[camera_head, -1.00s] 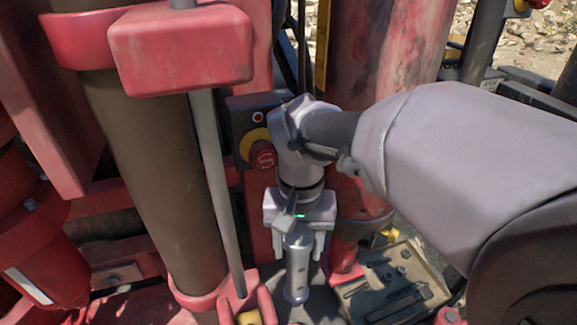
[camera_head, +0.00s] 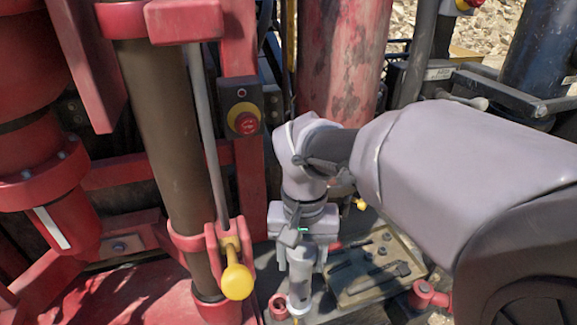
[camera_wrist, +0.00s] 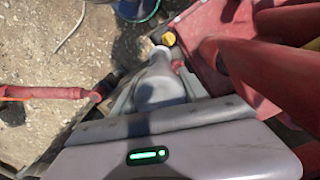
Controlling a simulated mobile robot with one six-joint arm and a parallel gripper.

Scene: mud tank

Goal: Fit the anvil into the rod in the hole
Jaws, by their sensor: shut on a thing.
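My gripper (camera_head: 302,255) points down and is shut on a grey metal cylinder, the anvil (camera_head: 300,284). The anvil hangs upright below the jaws, low over the deck beside a small red collar (camera_head: 278,306). In the wrist view the anvil (camera_wrist: 158,90) juts out beyond the grey gripper body, and its far end is narrower. I cannot make out the rod in the hole in either view. I cannot tell whether the anvil's lower end touches anything.
A tray of tools (camera_head: 375,285) lies just right of the anvil. A yellow-knobbed lever (camera_head: 236,280) and a brown column (camera_head: 165,150) stand to the left. A red stop button (camera_head: 246,123) sits on a dark box behind. A red fitting (camera_head: 428,296) is at the right.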

